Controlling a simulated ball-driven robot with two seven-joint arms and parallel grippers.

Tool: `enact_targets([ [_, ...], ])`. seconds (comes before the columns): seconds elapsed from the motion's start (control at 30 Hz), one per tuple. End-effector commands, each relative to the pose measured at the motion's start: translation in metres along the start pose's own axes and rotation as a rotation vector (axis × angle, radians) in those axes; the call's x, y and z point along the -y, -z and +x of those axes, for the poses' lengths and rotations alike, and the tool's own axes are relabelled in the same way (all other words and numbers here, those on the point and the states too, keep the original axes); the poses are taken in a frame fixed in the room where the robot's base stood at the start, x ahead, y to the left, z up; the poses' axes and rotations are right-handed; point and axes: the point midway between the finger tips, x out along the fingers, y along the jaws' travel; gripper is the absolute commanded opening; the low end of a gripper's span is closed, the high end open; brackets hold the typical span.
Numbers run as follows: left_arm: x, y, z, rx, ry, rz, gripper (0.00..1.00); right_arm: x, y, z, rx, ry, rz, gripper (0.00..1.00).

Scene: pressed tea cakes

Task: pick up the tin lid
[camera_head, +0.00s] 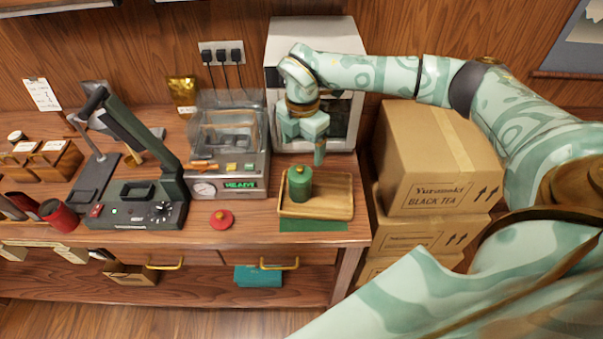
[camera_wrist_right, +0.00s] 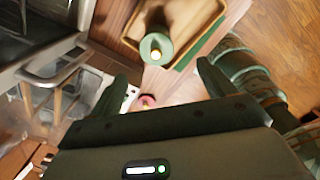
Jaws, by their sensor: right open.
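A small red lid (camera_head: 221,219) with a knob lies on the wooden counter, left of the wooden tray. It also shows in the wrist view (camera_wrist_right: 147,101), small and partly hidden by the gripper's body. A green tin (camera_head: 300,185) with a knobbed top stands upright on the tray; in the wrist view the tin (camera_wrist_right: 157,48) appears beyond the fingers. My right gripper (camera_head: 308,148) is above and behind the green tin. Its two fingers (camera_wrist_right: 165,75) are apart with nothing between them. My left gripper is not in view.
The wooden tray (camera_head: 340,208) sits near the counter's right end. A sealing machine (camera_head: 228,178) and a dark green press (camera_head: 137,210) stand to the left. A red tin (camera_head: 58,216) lies far left. Stacked cardboard boxes (camera_head: 430,165) are at the right. Bare counter surrounds the red lid.

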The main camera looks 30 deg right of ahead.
Motion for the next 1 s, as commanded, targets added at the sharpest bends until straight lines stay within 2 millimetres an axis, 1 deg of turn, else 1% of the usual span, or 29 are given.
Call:
enact_targets([
  [0.03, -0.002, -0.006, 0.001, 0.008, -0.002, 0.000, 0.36, -0.001, 0.001, 0.011, -0.001, 0.003, 0.000, 0.81],
  [0.07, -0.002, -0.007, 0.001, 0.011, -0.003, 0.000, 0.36, -0.002, 0.001, 0.015, -0.002, 0.003, -0.001, 0.81],
  [0.13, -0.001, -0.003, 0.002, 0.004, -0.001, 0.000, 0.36, -0.002, 0.001, 0.023, -0.002, 0.003, -0.001, 0.81],
  [0.17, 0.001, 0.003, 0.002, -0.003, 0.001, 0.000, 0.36, -0.002, 0.000, 0.025, -0.002, 0.002, -0.001, 0.81],
  [0.3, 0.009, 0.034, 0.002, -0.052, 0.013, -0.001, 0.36, 0.000, 0.001, 0.037, -0.002, 0.003, -0.002, 0.81],
  [0.37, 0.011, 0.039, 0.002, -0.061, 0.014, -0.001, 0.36, 0.002, 0.001, 0.046, -0.002, 0.004, -0.002, 0.81],
  [0.43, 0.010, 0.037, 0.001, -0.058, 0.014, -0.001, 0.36, 0.004, 0.001, 0.058, -0.002, 0.004, -0.001, 0.81],
  [0.5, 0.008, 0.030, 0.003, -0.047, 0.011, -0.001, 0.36, 0.004, 0.002, 0.070, -0.003, 0.003, -0.003, 0.81],
  [0.6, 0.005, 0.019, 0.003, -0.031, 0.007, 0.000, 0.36, 0.003, 0.001, 0.079, -0.002, 0.001, -0.003, 0.81],
  [0.67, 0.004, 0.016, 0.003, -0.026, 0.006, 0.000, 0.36, 0.003, 0.001, 0.080, -0.002, 0.000, -0.003, 0.81],
  [0.83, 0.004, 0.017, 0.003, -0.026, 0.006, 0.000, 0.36, 0.003, 0.001, 0.080, -0.002, 0.000, -0.003, 0.81],
  [0.87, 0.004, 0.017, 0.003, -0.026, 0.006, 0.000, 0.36, 0.003, 0.001, 0.080, -0.002, 0.000, -0.003, 0.76],
  [0.9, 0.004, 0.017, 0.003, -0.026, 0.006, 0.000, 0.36, 0.003, 0.001, 0.080, -0.002, 0.000, -0.003, 0.65],
  [0.97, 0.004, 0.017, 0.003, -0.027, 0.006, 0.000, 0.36, 0.003, 0.001, 0.080, -0.002, 0.000, -0.003, 0.48],
  [1.0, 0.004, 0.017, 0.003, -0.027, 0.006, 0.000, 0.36, 0.003, 0.001, 0.080, -0.002, 0.000, -0.003, 0.37],
])
